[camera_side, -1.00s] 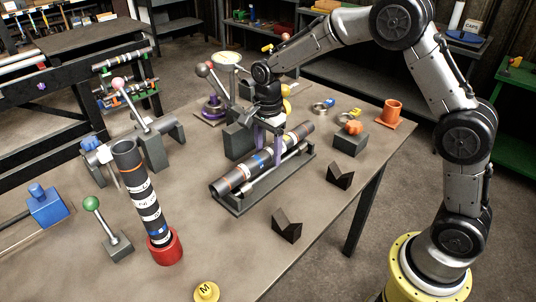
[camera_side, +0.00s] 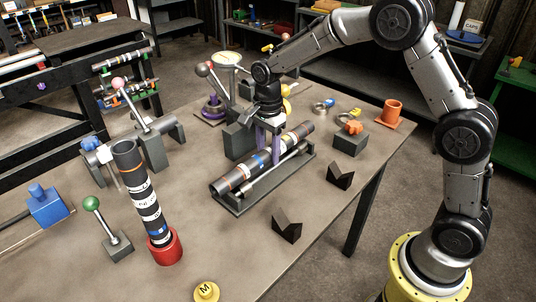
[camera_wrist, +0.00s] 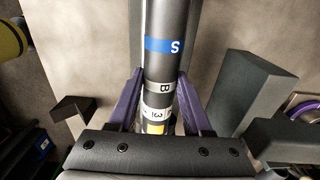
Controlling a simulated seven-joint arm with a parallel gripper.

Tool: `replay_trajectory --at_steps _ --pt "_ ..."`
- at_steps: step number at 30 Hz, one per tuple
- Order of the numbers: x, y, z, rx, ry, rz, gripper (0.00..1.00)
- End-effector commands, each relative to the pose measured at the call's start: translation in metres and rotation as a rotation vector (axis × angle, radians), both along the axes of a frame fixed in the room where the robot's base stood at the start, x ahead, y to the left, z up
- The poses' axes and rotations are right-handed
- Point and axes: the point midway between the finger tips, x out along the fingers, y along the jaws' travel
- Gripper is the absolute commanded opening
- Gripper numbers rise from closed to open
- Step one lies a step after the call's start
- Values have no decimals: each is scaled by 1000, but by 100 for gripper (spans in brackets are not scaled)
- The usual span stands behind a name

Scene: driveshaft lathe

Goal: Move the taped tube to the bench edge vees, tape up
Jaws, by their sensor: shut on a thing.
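The taped tube (camera_side: 238,176) is dark, with an orange ring, blue tape and white bands. It lies lengthwise in a low grey cradle (camera_side: 270,191) on the bench. In the wrist view the tube (camera_wrist: 165,70) shows its blue tape marked S facing the camera, with bands marked B and more letters below. My gripper (camera_side: 269,150) points down over the tube's middle. Its purple fingers (camera_wrist: 160,92) are shut on the tube, one on each side. Two dark vee blocks, one nearer (camera_side: 287,227) and one farther (camera_side: 340,176), stand apart and empty near the bench's right edge.
A similar banded tube (camera_side: 146,196) stands upright in a red cup (camera_side: 165,247) at the left. Grey blocks (camera_side: 238,140) stand close behind the cradle. A grey block with an orange knob (camera_side: 350,141) sits right of it. Bench space around the vees is clear.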

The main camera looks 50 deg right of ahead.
Motion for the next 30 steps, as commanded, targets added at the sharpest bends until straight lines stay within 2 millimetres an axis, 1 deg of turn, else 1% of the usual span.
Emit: replay_trajectory --at_steps 14,23,26,29,30 --pt "0 0 1 0 -1 0 0" --pt "2 0 5 0 -8 0 0" --pt "2 0 13 0 -10 0 0" --pt "2 0 28 0 -11 0 0" --pt "2 0 36 0 -13 0 0"
